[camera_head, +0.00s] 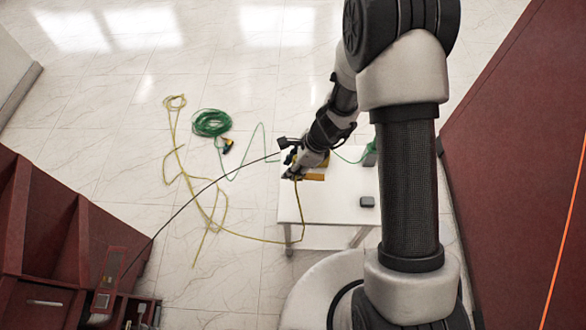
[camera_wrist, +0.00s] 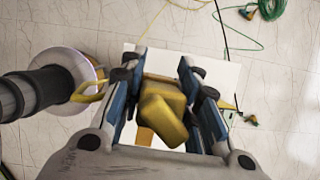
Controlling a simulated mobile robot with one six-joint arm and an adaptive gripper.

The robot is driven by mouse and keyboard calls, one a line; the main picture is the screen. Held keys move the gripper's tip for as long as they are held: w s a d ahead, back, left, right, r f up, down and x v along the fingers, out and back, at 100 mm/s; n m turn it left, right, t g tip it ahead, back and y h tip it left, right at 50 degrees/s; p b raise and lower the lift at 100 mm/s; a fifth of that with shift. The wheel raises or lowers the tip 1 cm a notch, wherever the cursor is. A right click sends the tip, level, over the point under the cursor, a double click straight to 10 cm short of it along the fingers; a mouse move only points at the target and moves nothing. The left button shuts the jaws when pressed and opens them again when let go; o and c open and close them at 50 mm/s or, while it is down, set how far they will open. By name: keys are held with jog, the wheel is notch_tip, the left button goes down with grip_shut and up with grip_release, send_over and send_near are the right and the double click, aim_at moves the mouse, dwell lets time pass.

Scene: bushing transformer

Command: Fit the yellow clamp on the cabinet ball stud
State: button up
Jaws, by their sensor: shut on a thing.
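My gripper (camera_wrist: 160,76) is shut on the yellow clamp (camera_wrist: 168,118), which sits between the two blue-sided fingers in the wrist view. In the head view my gripper (camera_head: 292,170) is over the left far part of a small white table (camera_head: 338,190). The clamp is hard to make out there because the gripper and arm cover it. A yellow cable (camera_head: 302,215) hangs down near the gripper and runs on to the floor. I cannot make out the ball stud in either view.
A dark red cabinet (camera_head: 35,220) stands at the left and a red wall panel (camera_head: 520,130) at the right. A green cable coil (camera_head: 211,123) lies on the floor. A black cable (camera_head: 205,190) runs from near the gripper toward the left cabinet. A small grey block (camera_head: 367,201) is on the table.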

aim_at(293, 158)
jog(key=shift+r+p, duration=2.1)
jog(key=shift+r, duration=0.7)
jog(key=shift+f, duration=0.1)
